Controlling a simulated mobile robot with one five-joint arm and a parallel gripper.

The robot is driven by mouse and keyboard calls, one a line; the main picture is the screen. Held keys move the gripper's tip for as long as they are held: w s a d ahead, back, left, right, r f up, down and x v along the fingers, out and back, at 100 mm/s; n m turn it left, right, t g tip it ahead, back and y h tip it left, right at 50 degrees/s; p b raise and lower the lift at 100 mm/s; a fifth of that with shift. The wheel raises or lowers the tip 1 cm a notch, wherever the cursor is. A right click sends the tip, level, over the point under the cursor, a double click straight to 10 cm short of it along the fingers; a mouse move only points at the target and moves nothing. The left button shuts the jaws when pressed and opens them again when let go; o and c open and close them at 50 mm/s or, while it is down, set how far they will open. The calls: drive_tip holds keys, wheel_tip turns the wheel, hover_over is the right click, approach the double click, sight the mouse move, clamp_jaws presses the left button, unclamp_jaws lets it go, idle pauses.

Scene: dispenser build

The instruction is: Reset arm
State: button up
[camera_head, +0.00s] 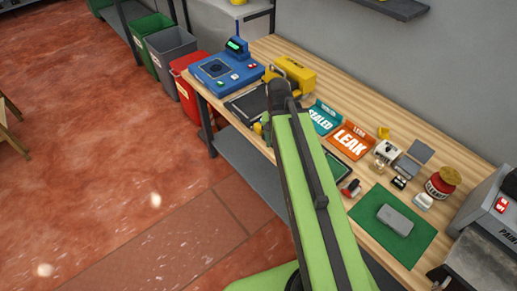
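My green arm (318,200) reaches from the bottom of the view up over the wooden workbench (385,108). Its dark upper joint is above the bench, in front of a yellow device (297,73). My gripper is mostly hidden behind the arm; only small yellow-green parts show at the left of the joint, over the bench's front edge. I cannot see its fingertips or whether it holds anything.
A blue machine (226,72) stands at the bench's far left end. Bins stand left; floor is clear.

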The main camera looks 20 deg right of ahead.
drive_tip(key=a+n, duration=0.6)
drive_tip(key=a, duration=0.5)
drive_tip(key=shift+a+y, duration=0.25)
drive_tip(key=shift+y, duration=0.15)
